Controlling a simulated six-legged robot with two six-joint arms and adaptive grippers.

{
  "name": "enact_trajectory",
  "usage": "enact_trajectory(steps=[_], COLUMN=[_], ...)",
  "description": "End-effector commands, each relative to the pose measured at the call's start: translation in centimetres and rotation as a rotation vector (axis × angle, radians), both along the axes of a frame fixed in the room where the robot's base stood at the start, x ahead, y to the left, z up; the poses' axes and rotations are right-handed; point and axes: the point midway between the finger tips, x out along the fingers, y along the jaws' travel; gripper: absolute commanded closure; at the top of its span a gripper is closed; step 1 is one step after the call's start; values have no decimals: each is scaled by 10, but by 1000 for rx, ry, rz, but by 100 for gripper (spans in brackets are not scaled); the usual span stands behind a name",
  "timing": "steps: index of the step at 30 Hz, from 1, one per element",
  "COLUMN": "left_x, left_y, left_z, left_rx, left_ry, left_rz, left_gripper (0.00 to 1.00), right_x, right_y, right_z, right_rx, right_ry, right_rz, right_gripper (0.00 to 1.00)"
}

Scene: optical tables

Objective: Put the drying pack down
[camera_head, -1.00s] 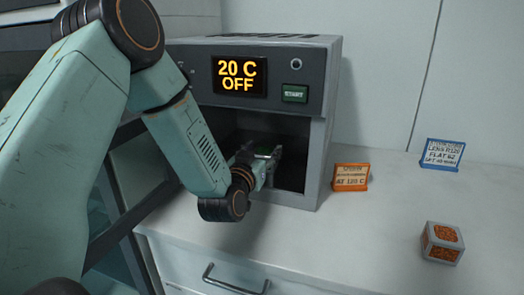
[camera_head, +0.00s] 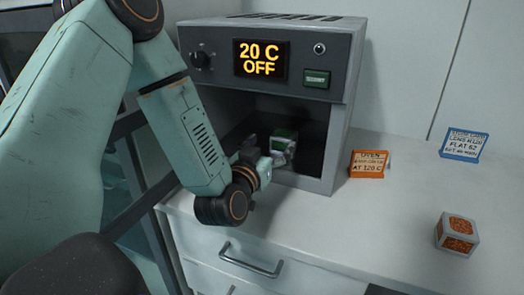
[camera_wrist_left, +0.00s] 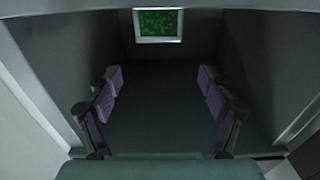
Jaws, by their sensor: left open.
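The drying pack (camera_head: 284,146) is a small pale-framed cube with a green face. It sits inside the open chamber of the oven (camera_head: 340,120), and its green face shows at the top of the left wrist view (camera_wrist_left: 158,22). My left gripper (camera_head: 262,158) is at the chamber mouth, just left of and in front of the pack. In the left wrist view its fingers (camera_wrist_left: 162,108) are spread wide with bare chamber floor between them, and the pack lies beyond them, apart. My right gripper is not in view.
The oven display reads 20 C OFF. An orange sign (camera_head: 368,164) stands beside the oven and a blue sign (camera_head: 461,145) stands farther right. A similar cube with orange faces (camera_head: 457,234) sits on the white counter (camera_head: 400,215). The counter between them is clear.

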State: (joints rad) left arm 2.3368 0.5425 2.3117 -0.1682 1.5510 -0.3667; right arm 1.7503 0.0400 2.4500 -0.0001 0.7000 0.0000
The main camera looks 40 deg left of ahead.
Motion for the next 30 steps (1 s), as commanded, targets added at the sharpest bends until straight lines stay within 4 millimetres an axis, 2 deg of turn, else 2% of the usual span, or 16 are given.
enact_trajectory(steps=[3, 9, 23, 26, 30], left_x=[-22, -46, -52, -52, -55], left_y=[-5, -10, -12, -15, -26], left_z=[1, 1, 2, 2, -2], left_rx=[-3, 0, 2, -1, -14], left_ry=[1, -1, -3, 20, 107], left_rz=[1, 1, -1, -12, -47], left_gripper=[19, 19, 19, 19, 19], right_x=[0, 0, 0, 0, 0], right_y=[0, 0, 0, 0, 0], right_z=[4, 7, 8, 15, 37], right_rx=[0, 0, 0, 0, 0], right_ry=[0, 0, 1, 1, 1], right_rz=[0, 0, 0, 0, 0], right_gripper=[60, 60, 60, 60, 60])
